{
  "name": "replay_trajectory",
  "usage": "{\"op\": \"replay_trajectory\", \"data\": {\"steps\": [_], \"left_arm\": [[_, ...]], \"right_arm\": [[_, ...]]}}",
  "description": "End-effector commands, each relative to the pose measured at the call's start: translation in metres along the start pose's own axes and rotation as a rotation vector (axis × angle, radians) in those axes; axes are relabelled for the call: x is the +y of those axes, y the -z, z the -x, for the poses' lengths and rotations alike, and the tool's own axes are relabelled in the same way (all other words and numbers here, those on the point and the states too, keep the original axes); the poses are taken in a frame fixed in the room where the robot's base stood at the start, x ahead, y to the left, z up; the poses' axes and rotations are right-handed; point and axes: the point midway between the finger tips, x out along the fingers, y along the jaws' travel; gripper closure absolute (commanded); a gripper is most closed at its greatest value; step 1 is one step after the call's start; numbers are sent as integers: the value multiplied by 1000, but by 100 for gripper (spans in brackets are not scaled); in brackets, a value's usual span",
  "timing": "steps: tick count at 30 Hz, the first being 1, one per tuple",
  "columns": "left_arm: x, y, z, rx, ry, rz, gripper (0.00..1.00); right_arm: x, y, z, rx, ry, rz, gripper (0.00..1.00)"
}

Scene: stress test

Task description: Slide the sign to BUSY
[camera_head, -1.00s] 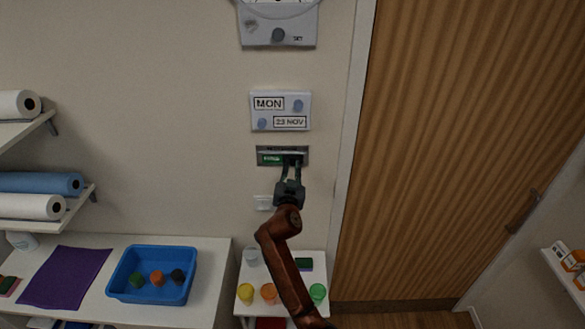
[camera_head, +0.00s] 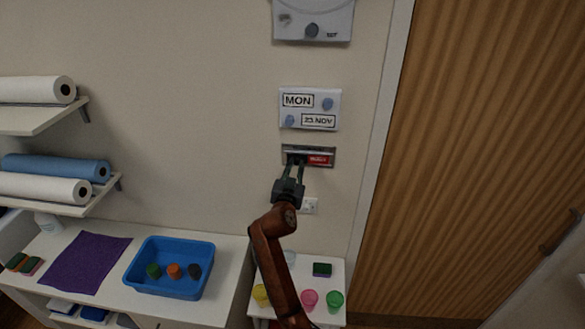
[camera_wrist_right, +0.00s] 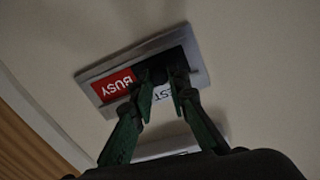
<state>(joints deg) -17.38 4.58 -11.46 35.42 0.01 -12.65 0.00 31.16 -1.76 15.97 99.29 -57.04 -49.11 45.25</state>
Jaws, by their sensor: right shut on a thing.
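The sliding sign (camera_head: 329,149) is a grey-framed plate on the wall under the date board. A red panel (camera_head: 319,160) shows in its right part. In the right wrist view the red panel (camera_wrist_right: 112,85) reads BUSY, and its lettering is uncovered. My right gripper (camera_head: 295,160) is at the left part of the sign. In the wrist view the right gripper (camera_wrist_right: 160,76) is shut on the dark slider (camera_wrist_right: 158,66), which its fingers partly hide. My left gripper is not in view.
A date board (camera_head: 310,108) hangs just above the sign, and a white switch plate (camera_head: 309,206) is below it. A wooden door (camera_head: 480,160) is to the right. A blue tray (camera_head: 170,287) with several small pots stands on the counter.

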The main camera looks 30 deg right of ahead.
Motion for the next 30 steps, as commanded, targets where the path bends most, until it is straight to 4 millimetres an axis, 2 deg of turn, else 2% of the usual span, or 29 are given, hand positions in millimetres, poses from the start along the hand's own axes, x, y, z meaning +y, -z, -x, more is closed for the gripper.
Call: {"op": "replay_trajectory", "data": {"steps": [3, 6, 9, 17, 20, 30], "left_arm": [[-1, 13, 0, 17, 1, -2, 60], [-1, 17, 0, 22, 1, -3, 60], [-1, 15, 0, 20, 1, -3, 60], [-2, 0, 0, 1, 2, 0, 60], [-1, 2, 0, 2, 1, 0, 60], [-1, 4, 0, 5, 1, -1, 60]], "right_arm": [[0, 1, 0, 2, 0, 1, 79], [-1, 1, 0, 2, 1, 1, 72], [-2, 0, 0, 1, 2, 1, 67], [-2, 0, 2, 1, 3, 1, 67], [-3, 0, 11, 0, 4, 0, 67], [-2, -1, 63, 0, 3, 0, 67]]}}
